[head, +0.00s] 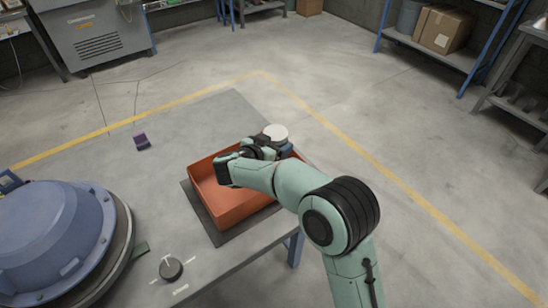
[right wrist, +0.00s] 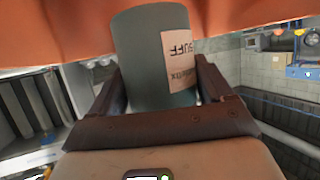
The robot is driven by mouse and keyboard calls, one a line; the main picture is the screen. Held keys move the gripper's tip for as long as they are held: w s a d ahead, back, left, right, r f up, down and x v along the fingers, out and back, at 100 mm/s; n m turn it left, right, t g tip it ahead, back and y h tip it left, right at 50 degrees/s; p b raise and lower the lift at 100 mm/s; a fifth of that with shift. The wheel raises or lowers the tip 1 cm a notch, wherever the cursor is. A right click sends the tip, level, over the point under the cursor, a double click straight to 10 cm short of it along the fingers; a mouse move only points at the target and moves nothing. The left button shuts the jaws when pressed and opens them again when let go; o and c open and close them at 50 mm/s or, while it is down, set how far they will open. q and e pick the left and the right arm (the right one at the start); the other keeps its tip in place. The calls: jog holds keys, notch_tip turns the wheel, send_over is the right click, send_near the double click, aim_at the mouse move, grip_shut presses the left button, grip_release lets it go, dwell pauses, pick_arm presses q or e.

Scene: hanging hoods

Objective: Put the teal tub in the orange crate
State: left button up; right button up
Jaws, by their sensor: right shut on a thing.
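The orange crate (head: 208,200) stands on a dark mat on the grey table in the head view, open at the top. My right gripper (head: 268,147) is at its far right rim, partly hidden by my own arm. In the right wrist view, my right gripper (right wrist: 155,95) is shut on the teal tub (right wrist: 140,60), which has a pale label. A round white top, likely the tub's, shows beyond the gripper in the head view (head: 276,131). Orange crate wall (right wrist: 60,30) fills the top of the wrist view. The tub's height over the crate is unclear. My left gripper is not in view.
A large blue dome (head: 55,235) fills the table's lower left. A dark knob (head: 171,268) sits in front of the crate and a small purple block (head: 141,142) lies behind left. The table's right edge runs close by the crate.

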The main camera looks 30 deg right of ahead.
notch_tip(320, 180, down, 5)
jog(key=shift+f+b, duration=0.1)
jog(key=shift+b, duration=0.5)
jog(key=shift+f, duration=0.15)
jog(key=o, duration=1.1)
jog(key=p+v, duration=0.1)
jog(key=v, duration=0.6)
jog(key=shift+s+a, duration=0.15)
jog(key=shift+a, duration=0.05)
jog(key=shift+r, duration=0.25)
